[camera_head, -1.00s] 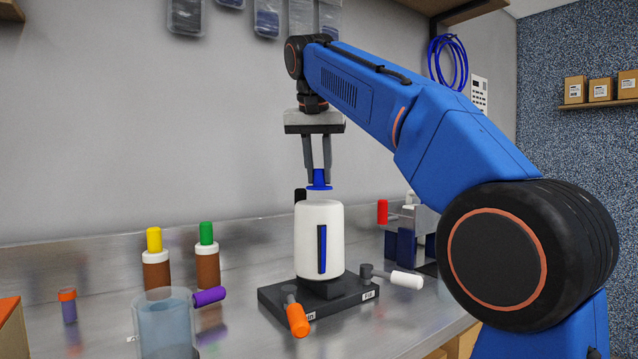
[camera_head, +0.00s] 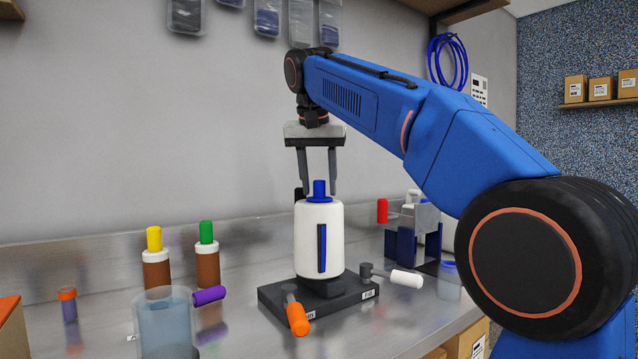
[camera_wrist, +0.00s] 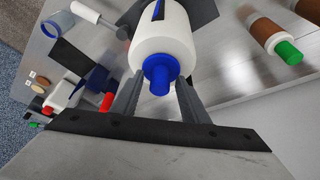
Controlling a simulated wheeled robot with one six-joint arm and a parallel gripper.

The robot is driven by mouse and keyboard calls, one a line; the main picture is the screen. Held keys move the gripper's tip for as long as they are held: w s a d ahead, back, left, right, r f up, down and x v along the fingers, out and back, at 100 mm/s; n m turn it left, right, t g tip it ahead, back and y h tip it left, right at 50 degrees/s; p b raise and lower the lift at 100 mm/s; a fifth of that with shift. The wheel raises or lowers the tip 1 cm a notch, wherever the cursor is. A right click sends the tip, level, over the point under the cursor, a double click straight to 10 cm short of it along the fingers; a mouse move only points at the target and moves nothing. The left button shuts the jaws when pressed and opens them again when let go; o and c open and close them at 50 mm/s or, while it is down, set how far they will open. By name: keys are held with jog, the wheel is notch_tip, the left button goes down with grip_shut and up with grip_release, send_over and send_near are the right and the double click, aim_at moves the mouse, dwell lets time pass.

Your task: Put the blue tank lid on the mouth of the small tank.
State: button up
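The small white tank (camera_head: 310,240) stands upright on a black base (camera_head: 335,292) with a blue strip on its side. The blue tank lid (camera_head: 319,190) sits on top of the tank at its mouth, knob up and looking level. In the wrist view the blue lid (camera_wrist: 160,73) shows on the end of the white tank (camera_wrist: 160,35), near its middle. My gripper (camera_head: 318,194) is open, its fingers on either side of the lid knob and apart from it. The wrist view also shows the fingers of my gripper (camera_wrist: 157,110) spread, with nothing between the pads touching.
Valves with an orange handle (camera_head: 297,318) and a white handle (camera_head: 406,279) stick out from the base. Brown bottles with yellow (camera_head: 154,239) and green (camera_head: 206,233) caps stand at left, behind a clear beaker (camera_head: 165,325). A blue-and-grey device (camera_head: 412,235) stands at right.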

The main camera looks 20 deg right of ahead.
aim_at(317, 203)
jog(key=v, duration=0.7)
jog(key=shift+r, duration=0.4)
